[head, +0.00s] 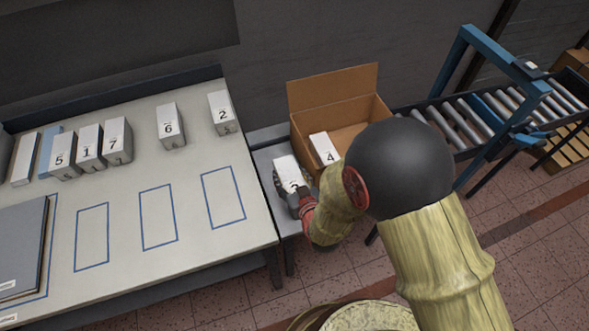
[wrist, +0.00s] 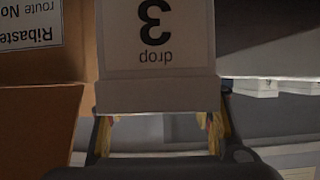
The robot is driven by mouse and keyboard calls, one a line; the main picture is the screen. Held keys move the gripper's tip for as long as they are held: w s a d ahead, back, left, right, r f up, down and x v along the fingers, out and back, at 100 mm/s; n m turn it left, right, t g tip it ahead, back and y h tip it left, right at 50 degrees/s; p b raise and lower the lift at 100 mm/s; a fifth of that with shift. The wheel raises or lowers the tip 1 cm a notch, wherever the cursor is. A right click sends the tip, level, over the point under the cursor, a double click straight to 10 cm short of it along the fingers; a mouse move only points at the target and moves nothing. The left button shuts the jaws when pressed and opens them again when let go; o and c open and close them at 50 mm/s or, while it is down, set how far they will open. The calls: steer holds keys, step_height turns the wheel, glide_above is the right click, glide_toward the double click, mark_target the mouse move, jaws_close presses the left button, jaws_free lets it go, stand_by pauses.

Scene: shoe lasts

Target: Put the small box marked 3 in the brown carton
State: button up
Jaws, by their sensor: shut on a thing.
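The small box marked 3 (wrist: 155,45) is white and fills the upper middle of the wrist view, with the word "drop" under its number. It also shows in the head view (head: 286,168), partly covered by my gripper. My gripper (head: 293,192) is shut on this box, at the left side of the brown carton. The brown carton (head: 332,90) stands open with its back flap up, and a white box marked 4 (head: 324,148) is in it. The carton's side also shows in the wrist view (wrist: 35,125). My arm hides the carton's front right part.
White boxes marked 5 (head: 62,166), 1 (head: 90,148), 7 (head: 117,141), 6 (head: 171,127) and 2 (head: 222,114) stand on the table (head: 120,280) at left. A roller conveyor (head: 460,125) with a blue frame runs right of the carton.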

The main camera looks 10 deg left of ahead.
steer(key=x, duration=0.2)
steer(key=d+b+x, duration=0.1)
steer(key=x, duration=0.1)
steer(key=shift+w+a+f, duration=0.15)
steer(key=shift+w+f, duration=0.1)
steer(key=shift+w, duration=0.15)
steer(key=w+f+b, duration=0.1)
steer(key=f, duration=0.1)
steer(key=w+a+f, duration=0.1)
steer(key=w+f, duration=0.1)
steer(key=w+f+b, duration=0.1)
steer(key=w+f, duration=0.1)
steer(key=shift+w+a+b, duration=0.2)
steer(key=shift+a+b, duration=0.1)
steer(key=shift+a, duration=0.1)
steer(key=shift+f+b, duration=0.75)
steer(key=shift+f, duration=0.8)
steer(key=shift+f, duration=0.1)
steer(key=o, duration=1)
